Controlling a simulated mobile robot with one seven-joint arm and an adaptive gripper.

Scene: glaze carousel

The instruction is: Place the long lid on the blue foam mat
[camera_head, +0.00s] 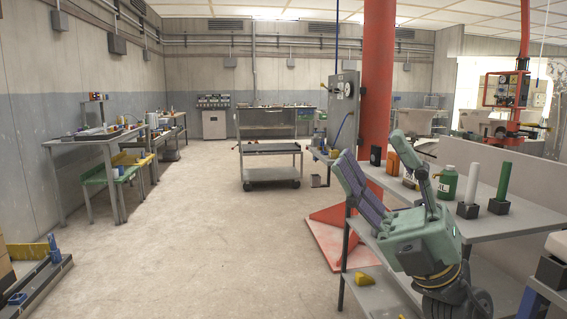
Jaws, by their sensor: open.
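My gripper (370,147) is at the right, with a pale green body and spread fingers pointing up. Dark purple-grey pads show on its left fingers. It is open and nothing shows between its fingers. It is in front of a grey bench, and its body hides part of that bench. I cannot make out a long lid or a blue foam mat in this view.
The grey bench (487,226) holds a green bottle (447,183), upright white (474,184) and green (504,182) cylinders on dark blocks, and an orange container (393,163). A red pillar (377,85) stands behind. A cart (272,176) is ahead; the middle floor is clear.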

